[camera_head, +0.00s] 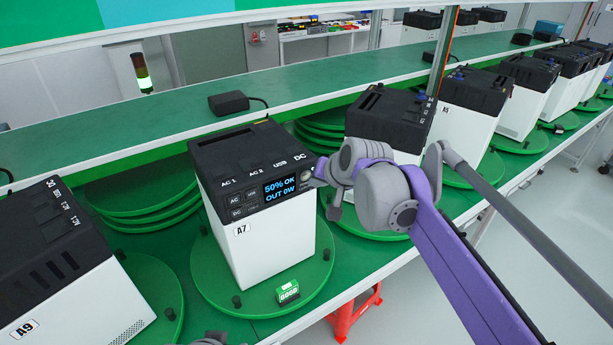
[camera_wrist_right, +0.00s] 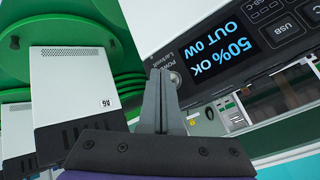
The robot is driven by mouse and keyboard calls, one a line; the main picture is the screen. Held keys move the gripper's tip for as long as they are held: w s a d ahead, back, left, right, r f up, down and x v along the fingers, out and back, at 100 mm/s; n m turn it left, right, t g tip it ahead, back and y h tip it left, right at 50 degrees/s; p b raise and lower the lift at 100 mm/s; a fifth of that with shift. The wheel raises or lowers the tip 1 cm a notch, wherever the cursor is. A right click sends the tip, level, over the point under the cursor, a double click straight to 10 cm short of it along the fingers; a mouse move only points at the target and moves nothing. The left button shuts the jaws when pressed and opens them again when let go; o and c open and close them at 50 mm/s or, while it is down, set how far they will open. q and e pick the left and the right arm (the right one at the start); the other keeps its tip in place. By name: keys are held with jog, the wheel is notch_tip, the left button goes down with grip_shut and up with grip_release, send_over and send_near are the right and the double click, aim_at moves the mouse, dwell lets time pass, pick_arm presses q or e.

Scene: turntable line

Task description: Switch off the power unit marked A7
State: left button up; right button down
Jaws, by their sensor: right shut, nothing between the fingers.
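The power unit A7 (camera_head: 265,240) is a white box with a black top, standing on a green turntable. Its lit display (camera_head: 281,188) reads 50% OK, OUT 0W, and also shows in the right wrist view (camera_wrist_right: 222,47). The round silver power button (camera_wrist_right: 175,78) is right of the display in the head view, by a POWER label. My right gripper (camera_head: 320,172) is shut and empty; in the right wrist view its fingertips (camera_wrist_right: 160,72) are right beside the button. I cannot tell whether they touch it.
Unit A9 (camera_head: 85,300) stands at the left, and another unit (camera_head: 388,115) stands close behind my right gripper. A small green GOOD block (camera_head: 287,292) sits on the front of A7's turntable (camera_head: 205,288), which also has black pegs. A black adapter (camera_head: 229,103) lies on the shelf behind.

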jog(key=shift+w, duration=0.1)
dwell(0.3)
jog(key=shift+w+a, duration=0.25)
jog(key=shift+w, duration=0.05)
jog(key=shift+w+a, duration=0.2)
jog(key=shift+w, duration=0.05)
dwell(0.8)
jog(key=shift+s+d, duration=0.1)
jog(key=shift+s, duration=0.05)
jog(key=shift+s+d, duration=0.35)
jog(key=shift+s, duration=0.15)
jog(key=s+d, duration=0.1)
jog(key=s, duration=0.1)
jog(key=s+d, duration=0.2)
dwell(0.5)
dwell(0.6)
